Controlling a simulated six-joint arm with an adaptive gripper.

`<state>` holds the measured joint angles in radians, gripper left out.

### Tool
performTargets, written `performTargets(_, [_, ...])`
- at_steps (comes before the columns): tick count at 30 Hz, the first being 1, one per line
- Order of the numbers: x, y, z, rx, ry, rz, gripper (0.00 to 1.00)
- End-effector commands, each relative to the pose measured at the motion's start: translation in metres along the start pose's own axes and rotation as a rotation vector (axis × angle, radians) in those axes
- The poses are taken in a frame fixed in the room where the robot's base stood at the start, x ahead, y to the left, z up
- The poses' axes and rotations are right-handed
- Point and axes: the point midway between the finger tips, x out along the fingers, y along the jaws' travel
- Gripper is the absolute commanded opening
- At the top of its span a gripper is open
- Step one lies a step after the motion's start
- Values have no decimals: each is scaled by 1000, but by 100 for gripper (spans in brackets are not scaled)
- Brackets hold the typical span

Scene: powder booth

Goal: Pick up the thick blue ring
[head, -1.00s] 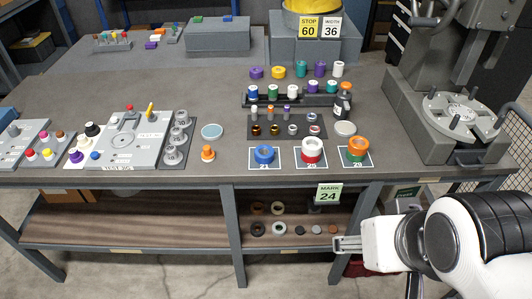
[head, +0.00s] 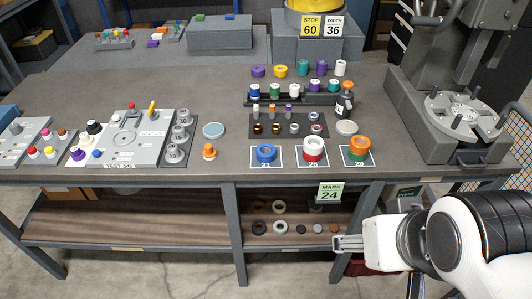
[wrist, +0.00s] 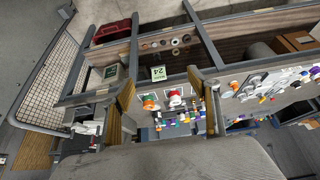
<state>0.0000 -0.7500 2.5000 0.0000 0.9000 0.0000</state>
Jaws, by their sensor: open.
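My gripper (head: 338,243) is at the lower right in the head view, low in front of the table and apart from the ring. In the wrist view my gripper (wrist: 160,92) shows its two fingers spread apart with nothing between them. The blue ring cannot be made out clearly in the wrist view.
Right of the blue ring are a white-and-red ring stack (head: 313,149) and an orange-and-green stack (head: 357,149). A green MARK 24 sign (head: 329,193) hangs at the front edge. A tray of small rings (head: 289,125) lies behind. A press (head: 455,115) stands at right.

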Motion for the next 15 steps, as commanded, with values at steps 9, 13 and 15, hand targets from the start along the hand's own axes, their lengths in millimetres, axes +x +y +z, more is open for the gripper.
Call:
performTargets(9, [1, 0, -2, -1, 2, 0, 61])
performTargets(13, [6, 0, -9, -5, 13, 3, 61])
performTargets(15, [10, 1, -17, -9, 25, 4, 61])
